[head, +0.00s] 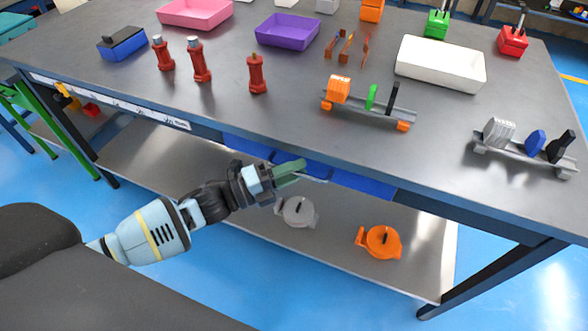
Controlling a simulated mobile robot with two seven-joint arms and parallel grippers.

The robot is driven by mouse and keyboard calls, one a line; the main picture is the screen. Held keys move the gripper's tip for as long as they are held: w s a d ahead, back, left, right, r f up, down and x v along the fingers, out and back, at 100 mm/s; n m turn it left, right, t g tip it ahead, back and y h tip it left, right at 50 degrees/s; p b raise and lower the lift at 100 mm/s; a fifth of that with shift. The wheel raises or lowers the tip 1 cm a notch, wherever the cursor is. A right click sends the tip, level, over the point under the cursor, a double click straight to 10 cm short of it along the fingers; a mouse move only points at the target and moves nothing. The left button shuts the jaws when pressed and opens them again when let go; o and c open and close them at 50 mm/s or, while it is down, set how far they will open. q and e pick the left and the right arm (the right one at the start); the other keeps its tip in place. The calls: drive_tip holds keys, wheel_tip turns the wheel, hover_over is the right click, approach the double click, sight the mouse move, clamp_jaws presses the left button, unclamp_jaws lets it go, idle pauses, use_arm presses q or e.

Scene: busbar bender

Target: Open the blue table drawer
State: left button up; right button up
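The blue drawer (362,184) shows as a long blue front under the near edge of the grey workbench (420,140). Its middle is partly hidden behind my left gripper, and it looks flush under the tabletop. My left gripper (291,173) reaches in from the left, with its greenish fingertips in front of the middle of the blue front. I cannot tell whether the fingers touch the drawer or how far apart they are. My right gripper is out of view.
On the benchtop are red cylinders (257,75), a purple tray (287,32), a white tray (440,63) and two racks of parts, one being (366,108). A lower shelf (340,235) holds a grey (298,211) and an orange (381,242) round item. The blue floor in front is clear.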

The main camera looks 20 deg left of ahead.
use_arm(q)
clamp_jaws()
idle(0.3)
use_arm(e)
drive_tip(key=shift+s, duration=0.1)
